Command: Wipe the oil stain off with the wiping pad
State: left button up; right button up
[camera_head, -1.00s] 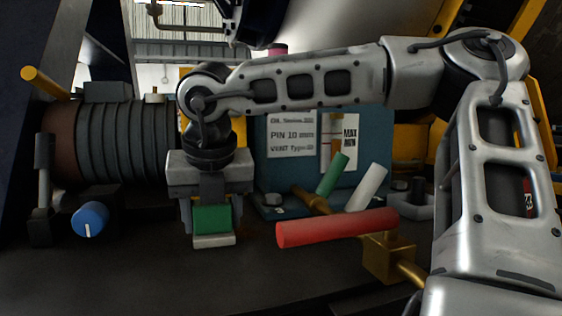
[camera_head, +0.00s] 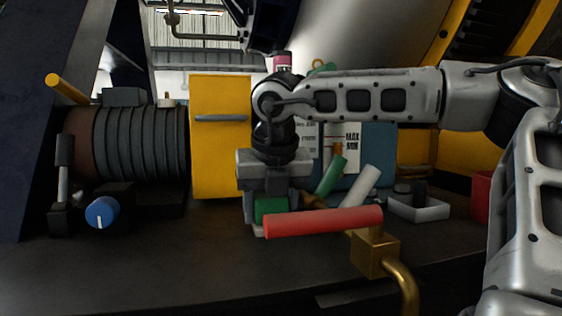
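My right gripper (camera_head: 272,208) comes in from the right and points down, just behind the left end of a red handle. It is shut on a green block with a pale lower edge, which looks like the wiping pad (camera_head: 270,209). The red handle hides part of the pad's lower side, so I cannot tell whether it touches the dark bench top (camera_head: 190,250). I cannot make out the oil stain. My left gripper is not in view.
The red handle (camera_head: 322,222) sits on a brass valve (camera_head: 374,254) in front. Green and white handles (camera_head: 362,188) stand behind it. A yellow panel (camera_head: 220,140), a ribbed cylinder (camera_head: 140,143) and a blue knob (camera_head: 102,212) are left. A grey tray (camera_head: 420,208) is right. The front-left bench is clear.

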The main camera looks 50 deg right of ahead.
jog(key=shift+s+d+r+p, duration=0.15)
jog(key=shift+r+p, duration=0.15)
jog(key=shift+r, duration=0.35)
jog(key=shift+s+d+r+p, duration=0.1)
jog(key=shift+r+p, duration=0.2)
jog(key=shift+r, duration=0.3)
jog(key=shift+w+r, duration=0.1)
jog(key=shift+r, duration=0.2)
jog(key=shift+a+r+p, duration=0.1)
jog(key=shift+r+p, duration=1.8)
jog(key=shift+r, duration=0.55)
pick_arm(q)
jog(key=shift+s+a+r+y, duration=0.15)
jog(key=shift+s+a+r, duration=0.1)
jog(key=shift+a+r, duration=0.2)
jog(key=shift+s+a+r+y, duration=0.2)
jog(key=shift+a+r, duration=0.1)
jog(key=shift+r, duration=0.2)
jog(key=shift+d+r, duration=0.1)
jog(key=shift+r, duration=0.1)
pick_arm(e)
jog(key=shift+r, duration=0.15)
